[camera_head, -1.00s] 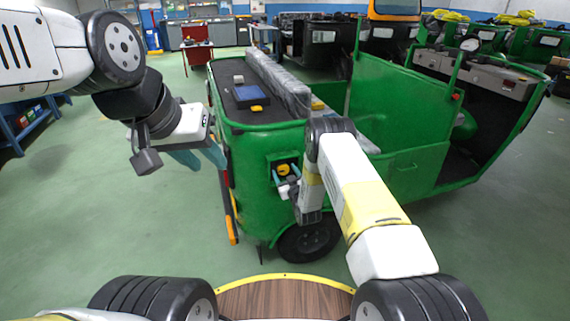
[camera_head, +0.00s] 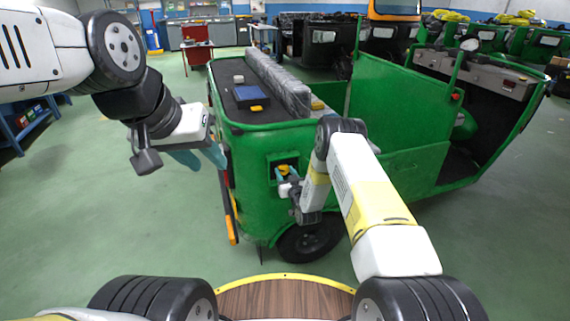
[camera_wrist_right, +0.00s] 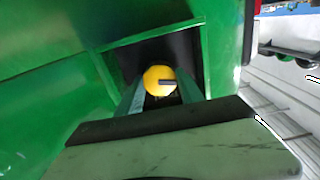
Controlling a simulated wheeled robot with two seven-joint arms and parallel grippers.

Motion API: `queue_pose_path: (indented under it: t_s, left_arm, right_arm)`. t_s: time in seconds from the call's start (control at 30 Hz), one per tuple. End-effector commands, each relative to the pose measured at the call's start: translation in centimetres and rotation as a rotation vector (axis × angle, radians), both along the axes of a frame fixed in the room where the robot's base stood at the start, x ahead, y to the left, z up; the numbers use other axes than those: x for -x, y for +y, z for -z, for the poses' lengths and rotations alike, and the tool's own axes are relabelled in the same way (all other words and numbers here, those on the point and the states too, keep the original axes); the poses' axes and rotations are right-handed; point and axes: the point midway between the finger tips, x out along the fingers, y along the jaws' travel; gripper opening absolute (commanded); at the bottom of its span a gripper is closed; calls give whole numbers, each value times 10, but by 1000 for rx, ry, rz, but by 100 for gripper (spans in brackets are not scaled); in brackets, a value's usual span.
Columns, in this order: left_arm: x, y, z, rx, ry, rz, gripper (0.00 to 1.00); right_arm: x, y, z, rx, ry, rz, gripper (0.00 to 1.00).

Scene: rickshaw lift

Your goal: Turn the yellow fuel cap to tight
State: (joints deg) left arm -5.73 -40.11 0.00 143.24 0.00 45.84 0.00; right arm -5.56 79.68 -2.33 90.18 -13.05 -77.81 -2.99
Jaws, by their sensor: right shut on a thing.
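The yellow fuel cap (camera_head: 284,169) sits in a dark square recess in the green rickshaw's (camera_head: 251,199) rear side. In the right wrist view the cap (camera_wrist_right: 158,80) is round, with a dark bar across it pointing right. My right gripper (camera_head: 285,177) is at the recess, and its two teal fingers (camera_wrist_right: 157,93) reach in on either side of the cap, shut on it. Part of the cap is hidden by the fingers in the head view. My left gripper (camera_head: 202,158) hangs left of the rickshaw, its teal fingers apart and empty.
A blue box (camera_head: 250,95) lies on the rickshaw's rear deck. A red cart (camera_head: 197,53) stands behind, and a blue shelf (camera_head: 22,122) is at the far left. Green floor lies clear to the left of the rickshaw.

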Motion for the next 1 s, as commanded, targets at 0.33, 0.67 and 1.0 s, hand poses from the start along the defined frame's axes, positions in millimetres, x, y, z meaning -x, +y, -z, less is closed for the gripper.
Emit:
queue_pose_path:
  t_s: [0.33, 0.67, 1.0]
  left_arm:
    - [0, 0, 0, 0, 0, 0, 36]
    - [0, 0, 0, 0, 0, 0, 36]
    - [0, 0, 0, 0, 0, 0, 36]
  right_arm:
    - [0, -2, 1, -313, 102, 4, 3]
    - [0, -3, 1, -611, 199, 4, 3]
    - [0, -3, 2, -911, 296, 3, 3]
